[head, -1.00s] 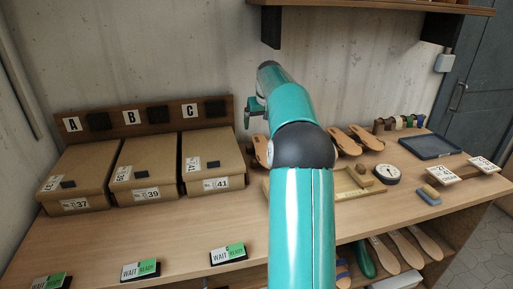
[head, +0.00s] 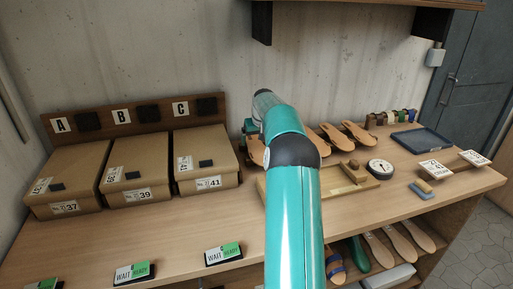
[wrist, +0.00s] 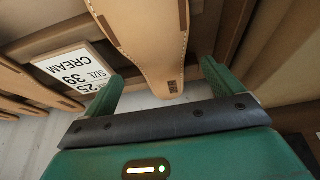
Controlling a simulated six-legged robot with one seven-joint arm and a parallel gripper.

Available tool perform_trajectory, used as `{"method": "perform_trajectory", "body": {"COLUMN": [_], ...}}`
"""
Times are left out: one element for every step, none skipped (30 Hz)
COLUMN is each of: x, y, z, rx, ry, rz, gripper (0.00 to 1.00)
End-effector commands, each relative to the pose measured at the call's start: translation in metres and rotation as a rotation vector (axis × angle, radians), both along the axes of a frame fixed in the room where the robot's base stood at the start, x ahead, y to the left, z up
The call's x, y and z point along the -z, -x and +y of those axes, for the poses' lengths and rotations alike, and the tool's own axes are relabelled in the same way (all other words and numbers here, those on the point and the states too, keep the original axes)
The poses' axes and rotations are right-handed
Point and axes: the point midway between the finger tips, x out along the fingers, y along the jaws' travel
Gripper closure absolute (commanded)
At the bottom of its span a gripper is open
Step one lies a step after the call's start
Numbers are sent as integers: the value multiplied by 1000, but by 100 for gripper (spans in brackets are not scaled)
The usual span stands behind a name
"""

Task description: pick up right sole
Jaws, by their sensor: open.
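In the wrist view a tan stitched sole (wrist: 150,40) extends down from the top edge, with its narrow rounded end and a small dark mark between my fingers. My gripper (wrist: 160,74) is open, with one green finger on each side of the sole. I cannot tell whether a finger touches it. In the head view my gripper (head: 250,127) is small and partly hidden by my arm. Tan soles or sandals (head: 333,137) lie at the back of the bench; my arm hides part of the row. I cannot tell which one is the right sole.
A size 39 cream label (wrist: 75,70) lies left of the fingers in the wrist view. On the bench (head: 380,205) stand cardboard boxes (head: 205,160) at left, a wooden frame (head: 340,187), a round dial (head: 380,168) and a blue tray (head: 422,142). A shelf (head: 350,6) overhangs the back.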

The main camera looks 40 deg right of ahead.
Motion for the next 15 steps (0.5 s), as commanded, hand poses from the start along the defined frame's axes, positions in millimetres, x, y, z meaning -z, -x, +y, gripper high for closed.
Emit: {"method": "perform_trajectory", "body": {"x": [10,14,19,22,25,26,26,27,26,26,26,26,26,26,26], "y": [-3,-5,-7,-9,-10,-11,-11,-11,-11,-11,-11,-11,-11,-11,-11], "z": [-1,-2,-3,-4,-5,-5,-6,-6,-6,-6,-5,-5,-5,-5,-5], "rx": [1,1,1,1,1,1,1,1,1,1,1,1,1,1,1], "ry": [-2,-2,-1,-1,-1,-1,1,1,1,1,1,1,1,1,0], "rz": [1,0,-1,-1,-1,-2,-2,-2,-2,-2,-2,-2,-2,-2,-1], "gripper": [8,8,8,8,8,8,8,8,8,8,8,8,12,18,26]}}
